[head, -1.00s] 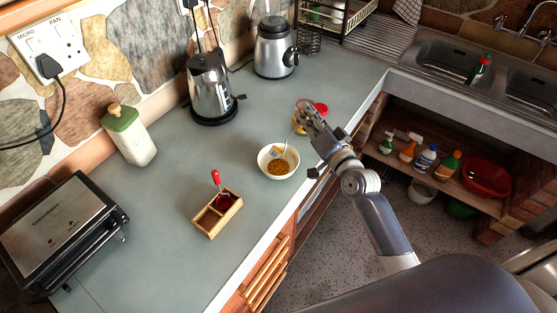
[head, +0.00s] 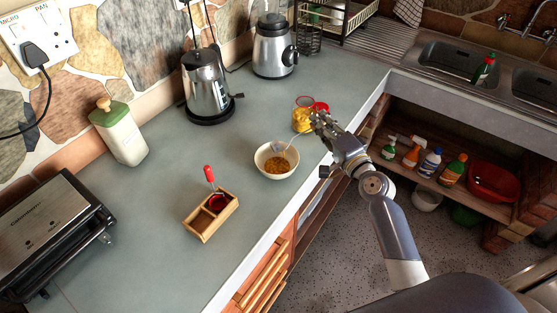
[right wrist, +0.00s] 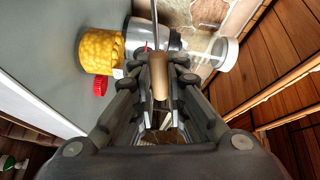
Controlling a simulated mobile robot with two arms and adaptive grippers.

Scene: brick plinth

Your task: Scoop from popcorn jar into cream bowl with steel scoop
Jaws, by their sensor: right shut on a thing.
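The cream bowl (head: 260,156) stands on the counter near its front edge, with golden-brown kernels inside. My right gripper (head: 322,124) is shut on the handle of the steel scoop (head: 281,145). The scoop's head is over the far side of the bowl; whether it touches the rim or holds kernels is unclear. In the right wrist view the scoop's tan handle (right wrist: 159,76) sits between the fingers. The popcorn jar (head: 302,121), full of yellow kernels, stands open behind the gripper and also shows in the right wrist view (right wrist: 101,52). My left gripper is out of view.
A red lid (head: 320,107) lies beside the jar. A wooden box (head: 197,231) with a red-handled tool is left of the bowl. A kettle (head: 207,88), blender (head: 273,48), green-lidded canister (head: 120,132) and grill (head: 45,235) stand along the wall.

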